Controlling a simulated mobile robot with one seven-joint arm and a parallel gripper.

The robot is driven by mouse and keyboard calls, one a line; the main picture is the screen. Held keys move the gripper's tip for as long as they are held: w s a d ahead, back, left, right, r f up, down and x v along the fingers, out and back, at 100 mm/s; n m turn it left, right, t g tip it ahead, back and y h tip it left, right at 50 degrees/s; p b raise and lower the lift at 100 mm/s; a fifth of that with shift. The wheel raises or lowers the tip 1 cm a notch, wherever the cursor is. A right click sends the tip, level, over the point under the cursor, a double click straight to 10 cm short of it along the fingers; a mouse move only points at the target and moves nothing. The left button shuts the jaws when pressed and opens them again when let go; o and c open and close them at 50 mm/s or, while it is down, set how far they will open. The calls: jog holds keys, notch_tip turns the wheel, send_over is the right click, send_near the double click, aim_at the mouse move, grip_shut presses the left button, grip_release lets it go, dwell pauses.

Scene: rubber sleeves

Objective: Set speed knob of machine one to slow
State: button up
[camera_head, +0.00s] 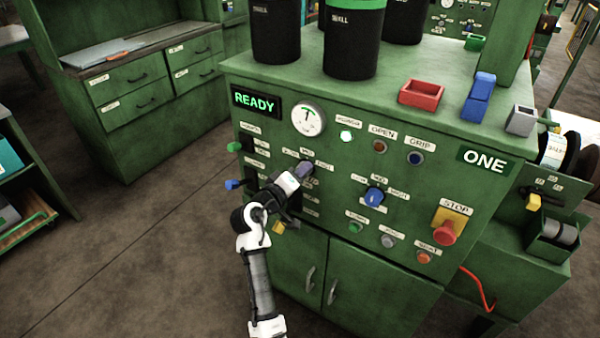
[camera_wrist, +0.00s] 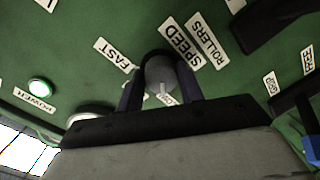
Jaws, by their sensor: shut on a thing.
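Machine one is the green cabinet with the ONE sign (camera_head: 484,161) and a lit READY display (camera_head: 256,101). Its speed knob (camera_head: 306,168) is grey and sits on the front panel below the round gauge. In the wrist view the knob (camera_wrist: 160,73) is between the two fingers of my gripper (camera_wrist: 159,85), which is shut on it. My gripper (camera_head: 297,177) reaches the panel from the lower left in the head view. The SPEED label (camera_wrist: 173,44) and FAST label (camera_wrist: 116,55) are readable. Another label beside the knob is mostly hidden by the fingers.
A blue knob (camera_head: 375,197) and a red STOP button (camera_head: 446,233) are to the right on the panel. A blue switch (camera_head: 234,184) is to the left. Black bins (camera_head: 352,45), a red tray (camera_head: 421,94) and a blue block (camera_head: 479,97) stand on top.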

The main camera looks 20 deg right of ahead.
jog(key=shift+r, duration=0.1)
dwell(0.3)
jog(key=o, duration=1)
jog(key=b+v, duration=0.3)
jog(key=v, duration=1)
jog(key=shift+s+a+b, duration=0.2)
jog(key=shift+a+b, duration=0.15)
